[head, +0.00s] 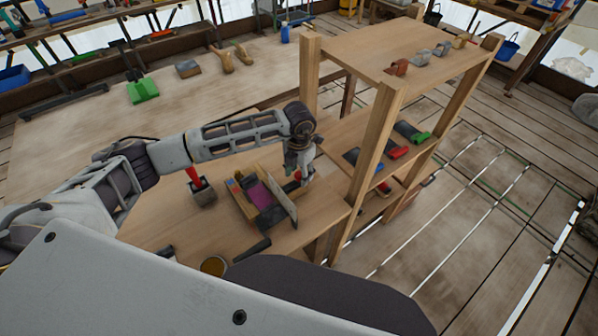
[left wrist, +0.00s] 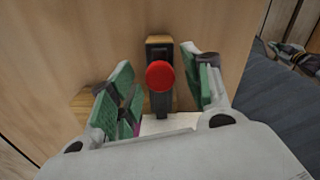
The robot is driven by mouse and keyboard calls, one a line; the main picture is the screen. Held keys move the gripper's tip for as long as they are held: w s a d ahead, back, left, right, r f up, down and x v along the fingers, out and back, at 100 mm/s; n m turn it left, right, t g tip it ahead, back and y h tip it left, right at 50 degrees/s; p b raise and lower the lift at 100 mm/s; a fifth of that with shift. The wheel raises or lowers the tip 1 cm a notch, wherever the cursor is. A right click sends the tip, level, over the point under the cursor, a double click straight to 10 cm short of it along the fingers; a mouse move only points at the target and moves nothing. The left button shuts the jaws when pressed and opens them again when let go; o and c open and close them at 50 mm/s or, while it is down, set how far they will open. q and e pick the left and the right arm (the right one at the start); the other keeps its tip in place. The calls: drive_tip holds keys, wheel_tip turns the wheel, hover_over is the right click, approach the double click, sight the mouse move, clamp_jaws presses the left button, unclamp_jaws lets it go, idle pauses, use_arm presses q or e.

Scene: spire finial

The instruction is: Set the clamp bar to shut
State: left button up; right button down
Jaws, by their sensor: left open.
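In the left wrist view, a dark bar (left wrist: 162,104) with a round red knob (left wrist: 160,76) lies between my left gripper's (left wrist: 156,66) two green-padded fingers. The fingers are apart, with a gap on both sides of the knob. I take this bar as the clamp bar. In the head view, my left gripper (head: 301,170) points down at the right end of a wooden fixture (head: 245,204) with a purple piece (head: 257,195) and an upright grey plate (head: 281,197). A bit of red shows by the fingers there. The gripper hides most of the bar. My right gripper is out of view.
A wooden shelf unit (head: 391,105) with posts stands close to the right of my left gripper.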

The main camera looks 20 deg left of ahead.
use_arm(q)
clamp_jaws()
idle(0.3)
